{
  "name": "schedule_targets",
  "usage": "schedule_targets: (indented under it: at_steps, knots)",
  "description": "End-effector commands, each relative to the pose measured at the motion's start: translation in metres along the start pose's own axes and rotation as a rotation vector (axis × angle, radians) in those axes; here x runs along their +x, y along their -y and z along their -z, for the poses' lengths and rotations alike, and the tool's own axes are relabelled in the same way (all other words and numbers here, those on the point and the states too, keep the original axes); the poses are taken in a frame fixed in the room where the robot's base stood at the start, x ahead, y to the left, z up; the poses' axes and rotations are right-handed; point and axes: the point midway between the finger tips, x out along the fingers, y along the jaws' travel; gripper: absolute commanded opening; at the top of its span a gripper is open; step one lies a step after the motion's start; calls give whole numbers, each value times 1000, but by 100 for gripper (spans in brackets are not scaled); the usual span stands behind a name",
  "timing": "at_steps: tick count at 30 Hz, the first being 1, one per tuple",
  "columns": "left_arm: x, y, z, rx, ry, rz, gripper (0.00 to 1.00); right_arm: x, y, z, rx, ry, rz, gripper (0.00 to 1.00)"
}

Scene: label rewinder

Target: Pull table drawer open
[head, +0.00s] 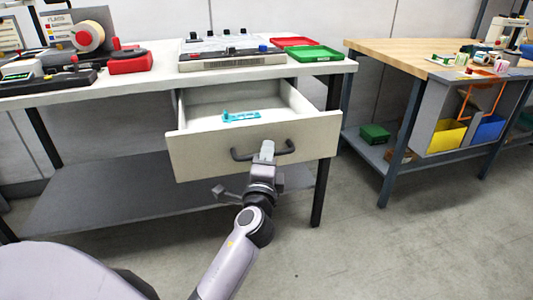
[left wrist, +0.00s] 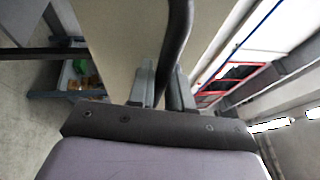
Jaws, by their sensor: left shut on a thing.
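The table drawer (head: 205,155) stands partly open under the white worktable (head: 130,82), its pale front pulled out from the frame. Its dark bar handle (head: 241,155) runs across the front. My left gripper (head: 266,148) is at the handle's right half and shut on it. In the left wrist view, the dark handle (left wrist: 178,40) passes between the fingers of my left gripper (left wrist: 164,85). A teal item (head: 241,116) lies inside the drawer. My right gripper is not in view.
A grey lower shelf (head: 110,195) lies below the drawer. A control box (head: 230,58) and red (head: 293,41) and green (head: 317,54) trays stand on the worktable. A wooden-topped bench (head: 390,50) is at right. The floor (head: 350,245) in front is clear.

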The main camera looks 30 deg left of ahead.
Motion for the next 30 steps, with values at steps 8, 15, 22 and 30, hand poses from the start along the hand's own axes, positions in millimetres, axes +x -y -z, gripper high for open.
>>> schedule_targets:
  at_steps: [8,15,22,30]
  knots:
    - [-2,0,1,1,0,0,0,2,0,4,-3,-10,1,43]
    - [-2,0,1,1,0,0,0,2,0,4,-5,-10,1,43]
    - [-2,0,1,0,0,0,40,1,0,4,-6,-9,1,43]
    - [-2,0,1,0,0,0,40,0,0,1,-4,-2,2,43]
